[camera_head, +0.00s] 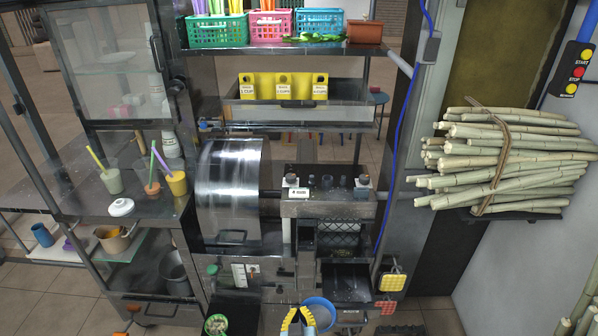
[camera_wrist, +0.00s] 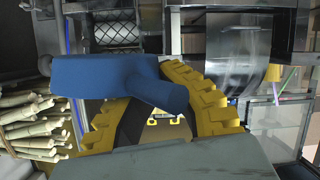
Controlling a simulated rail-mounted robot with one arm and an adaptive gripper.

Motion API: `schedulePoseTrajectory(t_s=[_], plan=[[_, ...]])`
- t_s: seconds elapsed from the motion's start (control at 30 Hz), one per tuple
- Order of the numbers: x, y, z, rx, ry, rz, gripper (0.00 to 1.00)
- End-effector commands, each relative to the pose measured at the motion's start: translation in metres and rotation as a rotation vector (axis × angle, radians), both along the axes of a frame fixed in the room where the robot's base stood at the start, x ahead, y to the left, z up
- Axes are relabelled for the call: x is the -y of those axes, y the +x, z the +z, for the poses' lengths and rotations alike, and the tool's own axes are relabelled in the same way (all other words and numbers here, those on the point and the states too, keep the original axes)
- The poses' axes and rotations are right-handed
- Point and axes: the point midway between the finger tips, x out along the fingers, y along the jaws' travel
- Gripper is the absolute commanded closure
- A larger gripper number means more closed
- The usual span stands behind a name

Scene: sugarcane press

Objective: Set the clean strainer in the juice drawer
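A blue strainer (camera_head: 329,304) with a round rim shows at the bottom centre of the head view, beside my yellow-fingered gripper (camera_head: 298,318). In the wrist view the blue strainer (camera_wrist: 100,75) fills the upper left, and its short thick handle lies between my yellow fingers (camera_wrist: 172,105). The fingers appear shut on that handle; the strainer's inside is hidden there. The strainer is held up in front of the press. A dark open drawer or tray (camera_head: 347,283), likely the juice drawer, is below the press's mesh-fronted middle, above and behind the strainer in the picture.
The press's metal drum (camera_head: 230,190) stands left of the drawer. A sugarcane bundle (camera_head: 500,165) sits on a wall rack at right. A counter (camera_head: 125,200) with cups is at left. A green-rimmed container (camera_head: 216,325) is low left of my gripper. Sponges (camera_head: 392,282) hang right of the drawer.

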Motion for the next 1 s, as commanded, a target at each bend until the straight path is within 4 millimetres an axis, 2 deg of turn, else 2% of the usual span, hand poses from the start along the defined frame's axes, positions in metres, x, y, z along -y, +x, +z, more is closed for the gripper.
schedulePoseTrajectory(t_s=[0.03, 0.1, 1.0], plan=[[0.001, -0.003, 0.014, -0.001, -0.001, -0.001, 1.0], [0.001, -0.006, 0.026, -0.001, -0.001, -0.002, 1.0], [0.003, -0.063, 0.167, -0.003, -0.004, -0.002, 1.0]])
